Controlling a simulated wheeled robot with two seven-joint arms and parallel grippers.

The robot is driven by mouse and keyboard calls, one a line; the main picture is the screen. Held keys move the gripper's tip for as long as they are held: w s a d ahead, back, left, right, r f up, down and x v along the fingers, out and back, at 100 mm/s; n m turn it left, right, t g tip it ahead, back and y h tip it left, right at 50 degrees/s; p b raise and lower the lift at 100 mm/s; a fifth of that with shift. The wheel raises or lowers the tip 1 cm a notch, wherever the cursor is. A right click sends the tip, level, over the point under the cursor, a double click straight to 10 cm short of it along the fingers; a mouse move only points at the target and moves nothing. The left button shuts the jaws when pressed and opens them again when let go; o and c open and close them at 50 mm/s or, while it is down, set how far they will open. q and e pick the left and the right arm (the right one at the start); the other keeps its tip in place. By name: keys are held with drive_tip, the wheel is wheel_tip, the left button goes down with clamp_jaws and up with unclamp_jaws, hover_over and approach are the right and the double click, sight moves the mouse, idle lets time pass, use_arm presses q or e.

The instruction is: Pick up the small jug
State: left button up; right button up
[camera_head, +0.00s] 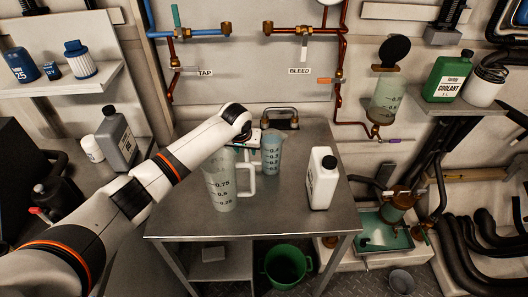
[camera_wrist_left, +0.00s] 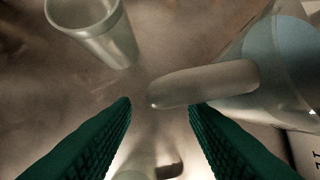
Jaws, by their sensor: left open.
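The small jug (camera_head: 272,157) is translucent with blue contents and dark scale marks. It stands upright towards the back of the metal table, behind a larger clear jug (camera_head: 222,187). My left gripper (camera_head: 255,143) is at its left side, over the handle area, partly hidden by the arm. In the left wrist view the jug (camera_wrist_left: 285,65) is at the right, and its pale handle (camera_wrist_left: 205,84) reaches towards the gap between the open green fingers (camera_wrist_left: 160,110). I cannot tell whether they touch the handle. My right gripper is not in view.
A white bottle (camera_head: 322,181) stands right of the jugs on the table (camera_head: 275,213). A metal loop fitting (camera_head: 281,116) is behind the small jug. A green bucket (camera_head: 287,265) is below. The left wrist view also shows a grey tapered vessel (camera_wrist_left: 100,32).

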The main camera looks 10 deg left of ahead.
use_arm(q)
drive_tip(key=shift+x, duration=1.25)
drive_tip(key=shift+w, duration=0.1)
drive_tip(key=shift+c, duration=0.2)
clamp_jaws()
drive_tip(key=shift+r, duration=0.1)
